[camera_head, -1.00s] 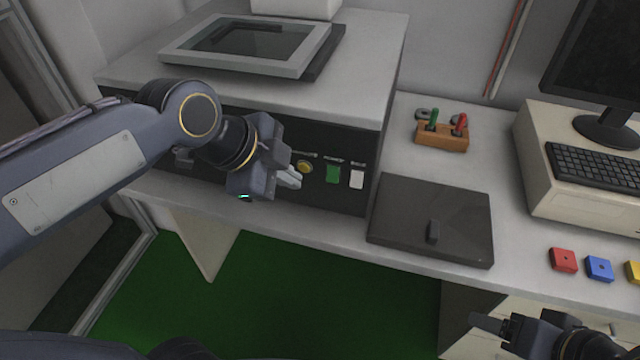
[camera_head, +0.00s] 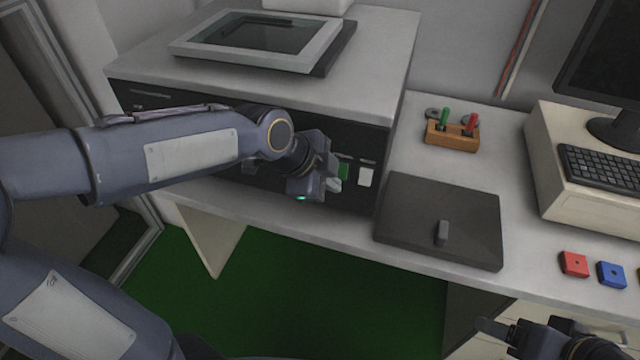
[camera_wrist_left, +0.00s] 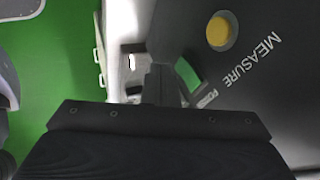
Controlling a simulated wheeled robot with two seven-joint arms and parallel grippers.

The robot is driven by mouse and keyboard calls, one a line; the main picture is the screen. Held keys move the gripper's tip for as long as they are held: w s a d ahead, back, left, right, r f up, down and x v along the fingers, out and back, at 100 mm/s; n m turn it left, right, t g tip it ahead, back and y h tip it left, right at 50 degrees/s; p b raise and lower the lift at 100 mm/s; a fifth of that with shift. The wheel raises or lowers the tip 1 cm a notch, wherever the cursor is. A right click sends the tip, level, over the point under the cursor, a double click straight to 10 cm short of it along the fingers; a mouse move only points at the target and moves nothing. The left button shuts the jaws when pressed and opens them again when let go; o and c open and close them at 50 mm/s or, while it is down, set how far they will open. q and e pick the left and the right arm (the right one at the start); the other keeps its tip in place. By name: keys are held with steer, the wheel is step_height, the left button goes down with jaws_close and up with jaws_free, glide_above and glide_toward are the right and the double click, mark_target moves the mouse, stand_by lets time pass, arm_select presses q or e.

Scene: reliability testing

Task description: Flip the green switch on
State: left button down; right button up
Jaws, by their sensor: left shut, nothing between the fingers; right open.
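The left wrist view also shows the green switch (camera_wrist_left: 187,74), partly hidden behind the gripper; contact cannot be told. My right gripper (camera_head: 486,326) is open and empty at the lower right, partly out of frame.
A yellow round button (camera_wrist_left: 221,31) sits on the panel by the word MEASURE. A dark flat box (camera_head: 440,215) with a handle lies on the table to the right. A wooden block (camera_head: 452,137) with green and red pieces stands behind it. Red (camera_head: 574,264) and blue (camera_head: 612,274) blocks lie at the right.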

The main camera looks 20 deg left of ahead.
arm_select(q)
steer(key=shift+w, duration=0.7)
steer(key=shift+w+f+t+b, duration=0.2)
steer(key=shift+t+b, duration=0.2)
steer(key=shift+b, duration=0.45)
steer(key=shift+r, duration=0.1)
steer(key=shift+r+p, duration=0.55)
steer(key=shift+r, duration=0.3)
steer(key=shift+s, duration=0.1)
